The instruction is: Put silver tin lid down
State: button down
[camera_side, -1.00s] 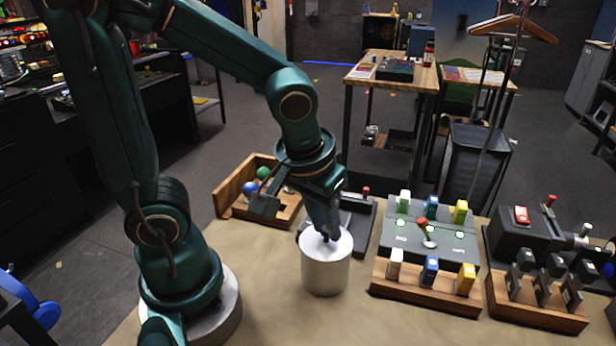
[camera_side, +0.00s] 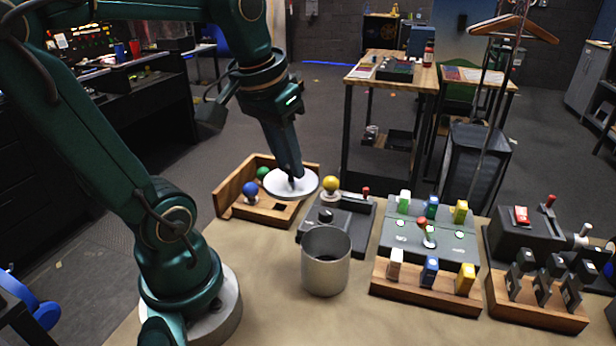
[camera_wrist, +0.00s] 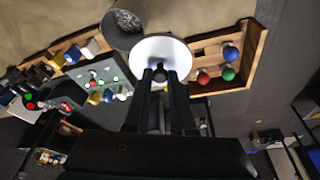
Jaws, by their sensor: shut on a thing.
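My gripper (camera_side: 291,180) is shut on the silver tin lid (camera_side: 280,188), a pale round disc with a small knob, and holds it in the air. In the side view the lid appears in front of the wooden tray, behind and left of the tin. The silver tin (camera_side: 326,264) stands upright and uncovered on the table, its dark opening showing. In the wrist view the lid (camera_wrist: 168,47) is between the fingers (camera_wrist: 159,76), and the tin (camera_wrist: 124,22) is just beyond it to the upper left.
The wooden tray (camera_side: 226,200) holds a blue ball (camera_side: 250,190) and a green ball (camera_side: 263,173). A dark device (camera_side: 345,222) with a yellow ball (camera_side: 330,184) stands behind the tin. A button panel (camera_side: 428,240) and wooden racks are at right. The table (camera_side: 262,275) left of the tin is clear.

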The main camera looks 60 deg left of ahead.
jog(key=a+r, duration=0.1)
jog(key=s+a, duration=0.1)
jog(key=a+r, duration=0.1)
jog(key=a, duration=0.1)
jog(key=shift+s+r, duration=0.3)
jog(key=shift+s, duration=0.05)
jog(key=shift+r, duration=0.1)
jog(key=s+a+f+n+g+y, duration=0.15)
jog(key=s+f+n+g, duration=0.35)
jog(key=n, duration=0.6)
jog(key=s+a+f+n+g+h, duration=0.1)
jog(key=s+a+f+n, duration=0.2)
jog(key=s+n, duration=0.55)
jog(key=w+d+f+n, duration=0.1)
jog(key=w+d+f, duration=0.1)
jog(key=w, duration=0.1)
jog(key=w+d+f+n, duration=0.1)
jog(key=w+d+f, duration=0.1)
jog(key=w+d, duration=0.1)
jog(key=w+d+f+n, duration=0.1)
jog(key=w+d+f, duration=0.1)
jog(key=w, duration=0.3)
jog(key=shift+d+f+y, duration=0.2)
jog(key=shift+f+y, duration=0.05)
jog(key=shift+f, duration=2.15)
jog(key=shift+f, duration=0.1)
